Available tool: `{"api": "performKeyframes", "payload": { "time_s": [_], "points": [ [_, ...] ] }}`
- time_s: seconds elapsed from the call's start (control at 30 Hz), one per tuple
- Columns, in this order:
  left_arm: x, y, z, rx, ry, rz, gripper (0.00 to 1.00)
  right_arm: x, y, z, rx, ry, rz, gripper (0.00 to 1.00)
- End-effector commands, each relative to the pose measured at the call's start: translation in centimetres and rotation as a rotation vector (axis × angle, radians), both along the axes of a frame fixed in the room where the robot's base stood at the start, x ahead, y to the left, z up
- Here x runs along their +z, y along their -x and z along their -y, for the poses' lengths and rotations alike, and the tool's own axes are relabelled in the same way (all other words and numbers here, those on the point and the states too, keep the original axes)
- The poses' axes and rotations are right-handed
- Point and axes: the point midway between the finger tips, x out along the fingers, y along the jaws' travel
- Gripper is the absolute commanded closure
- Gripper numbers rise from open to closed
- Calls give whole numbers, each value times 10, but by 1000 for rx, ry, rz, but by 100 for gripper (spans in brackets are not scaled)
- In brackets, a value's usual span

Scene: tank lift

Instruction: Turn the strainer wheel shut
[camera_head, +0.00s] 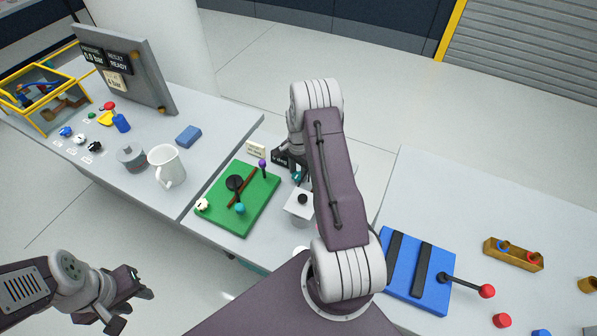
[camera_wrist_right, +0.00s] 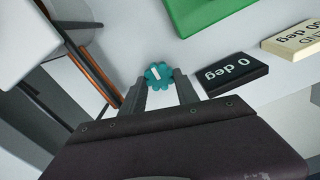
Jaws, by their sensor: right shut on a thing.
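The strainer wheel, a small teal lobed wheel with a white mark (camera_wrist_right: 158,72), is between the fingertips of my right gripper (camera_wrist_right: 159,84) in the right wrist view. The fingers are shut on it from both sides. In the head view, a bit of the teal wheel (camera_head: 297,175) shows beside my right arm, which hides most of that gripper. A black "0 deg" plate (camera_wrist_right: 231,73) lies close to the wheel. My left gripper (camera_head: 131,300) is at the lower left of the head view, open and empty, away from the tables.
A green board (camera_head: 249,214) with a black knob and levers lies left of the right arm. A white block (camera_head: 298,212) with a black knob is close to the arm. A blue board (camera_head: 402,284) with a red-tipped lever lies right. A white mug (camera_head: 166,166) stands left.

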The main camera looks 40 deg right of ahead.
Motion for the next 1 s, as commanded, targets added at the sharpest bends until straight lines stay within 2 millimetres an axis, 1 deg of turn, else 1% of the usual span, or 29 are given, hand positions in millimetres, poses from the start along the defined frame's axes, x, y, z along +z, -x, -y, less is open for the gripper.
{"api": "performKeyframes", "payload": {
  "time_s": [0.43,0.47,0.5,0.53,0.8,0.87,0.97,1.0],
  "points": [
    [0,0,0,0,0,0,64,0,0,0,-11,0,1,100],
    [0,0,0,0,0,0,64,0,0,0,-11,0,1,58],
    [0,0,0,0,0,0,64,0,0,0,-11,0,1,46],
    [0,0,0,0,0,0,64,0,0,0,-11,0,1,41],
    [0,0,0,0,0,0,64,0,0,0,-9,0,1,41],
    [-1,0,0,0,0,0,64,3,-1,0,-9,1,1,41],
    [-3,0,0,0,0,0,64,18,-2,1,-9,2,6,41],
    [-5,0,0,0,0,0,64,28,-1,0,-9,2,6,41]
  ]
}}
